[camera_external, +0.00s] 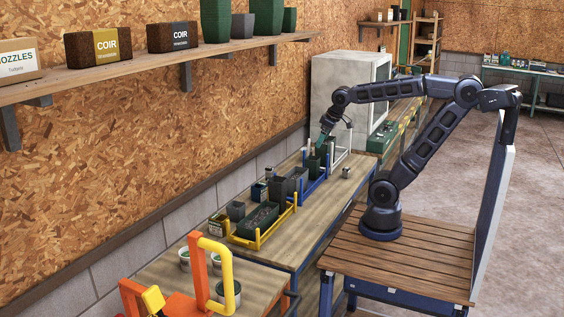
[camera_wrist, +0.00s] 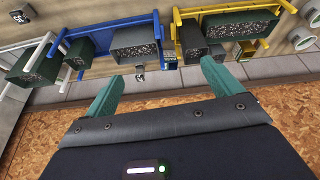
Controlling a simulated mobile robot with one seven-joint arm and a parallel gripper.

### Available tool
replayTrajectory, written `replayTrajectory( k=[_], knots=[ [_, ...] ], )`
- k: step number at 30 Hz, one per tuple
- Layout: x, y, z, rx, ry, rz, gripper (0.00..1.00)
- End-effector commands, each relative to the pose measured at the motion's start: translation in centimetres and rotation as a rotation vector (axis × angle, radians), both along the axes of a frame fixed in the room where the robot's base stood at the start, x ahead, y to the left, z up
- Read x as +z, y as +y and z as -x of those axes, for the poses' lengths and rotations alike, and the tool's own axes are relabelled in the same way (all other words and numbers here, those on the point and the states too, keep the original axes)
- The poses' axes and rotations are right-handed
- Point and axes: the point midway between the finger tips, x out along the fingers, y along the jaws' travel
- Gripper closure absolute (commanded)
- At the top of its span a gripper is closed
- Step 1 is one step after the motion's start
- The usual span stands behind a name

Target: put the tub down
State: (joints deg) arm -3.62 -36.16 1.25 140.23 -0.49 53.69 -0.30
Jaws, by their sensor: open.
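My gripper (camera_external: 322,140) is over the far part of the workbench, and its teal fingers show in the wrist view (camera_wrist: 158,88). The fingers are spread apart with nothing between them. Several tubs stand in racks beyond them. A dark grey tub with speckled soil (camera_wrist: 137,44) is in the blue rack (camera_wrist: 108,22), apart from the fingertips. A green tub (camera_wrist: 80,52) is beside it. Another green tub (camera_wrist: 40,68) is farther left. In the external view a green tub (camera_external: 314,163) stands just below my gripper. I cannot tell which tub the task names.
A yellow rack (camera_external: 262,244) holds a long green planter of soil (camera_external: 259,219). Small grey pots (camera_external: 236,210) stand nearby. A pale cabinet (camera_external: 338,85) stands behind the gripper. A wall shelf (camera_external: 130,70) runs along the left. An orange frame with a yellow handle (camera_external: 192,270) is in front.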

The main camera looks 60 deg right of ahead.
Motion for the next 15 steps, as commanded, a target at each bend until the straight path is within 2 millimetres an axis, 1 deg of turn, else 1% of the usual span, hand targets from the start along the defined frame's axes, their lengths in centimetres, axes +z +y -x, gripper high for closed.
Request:
replayTrajectory(
  k=[1,3,6,9,15],
  knots=[
    [-0.4,-0.7,1.3,-0.024,-0.006,-0.005,0.09],
    [-1.0,-1.4,2.7,-0.049,-0.008,-0.011,0.09],
    [-1.6,-2.0,4.0,-0.072,-0.010,-0.017,0.09],
    [-2.0,-2.3,4.8,-0.084,-0.011,-0.022,0.09],
    [-2.1,-2.4,5.0,-0.088,-0.011,-0.022,0.09]
  ],
)
